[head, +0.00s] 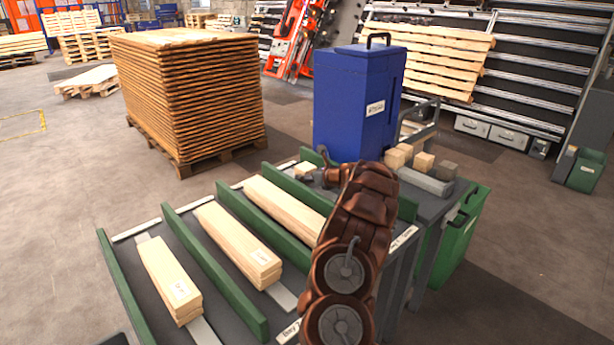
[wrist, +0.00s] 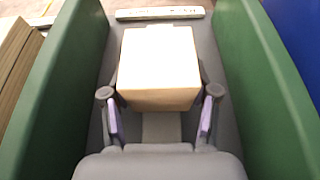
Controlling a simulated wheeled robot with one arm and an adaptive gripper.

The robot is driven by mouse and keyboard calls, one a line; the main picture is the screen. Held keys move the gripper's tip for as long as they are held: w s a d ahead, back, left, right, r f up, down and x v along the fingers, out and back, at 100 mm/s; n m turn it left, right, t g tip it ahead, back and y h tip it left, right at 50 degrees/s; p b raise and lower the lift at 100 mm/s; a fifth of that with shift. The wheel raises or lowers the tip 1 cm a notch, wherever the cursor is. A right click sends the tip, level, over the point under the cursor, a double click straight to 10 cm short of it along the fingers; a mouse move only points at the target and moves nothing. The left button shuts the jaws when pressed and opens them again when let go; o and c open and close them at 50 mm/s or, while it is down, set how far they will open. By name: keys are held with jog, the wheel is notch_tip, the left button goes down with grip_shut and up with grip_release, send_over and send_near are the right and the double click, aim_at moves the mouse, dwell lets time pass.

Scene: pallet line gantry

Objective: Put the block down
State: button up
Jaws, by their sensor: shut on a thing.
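My gripper (wrist: 159,100) is shut on a pale wooden block (wrist: 157,66), with one finger at each side of it in the wrist view. The block is between two green dividers (wrist: 68,85) (wrist: 262,85), over the grey floor of a lane. I cannot tell whether its underside touches that floor. In the head view the block (head: 306,168) shows small at the far end of the rightmost lane, beside my gripper (head: 318,177), which is partly hidden by my brown arm.
Long pale boards (head: 168,277) lie in the other lanes. A blue bin (head: 350,100) stands behind the lanes. Several small blocks (head: 424,162) and a grey bar (head: 425,182) lie on a surface at right. A tall brown stack (head: 190,95) stands on a pallet at back left.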

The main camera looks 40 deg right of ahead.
jog(key=o, duration=1.2)
jog(key=shift+f, duration=0.1)
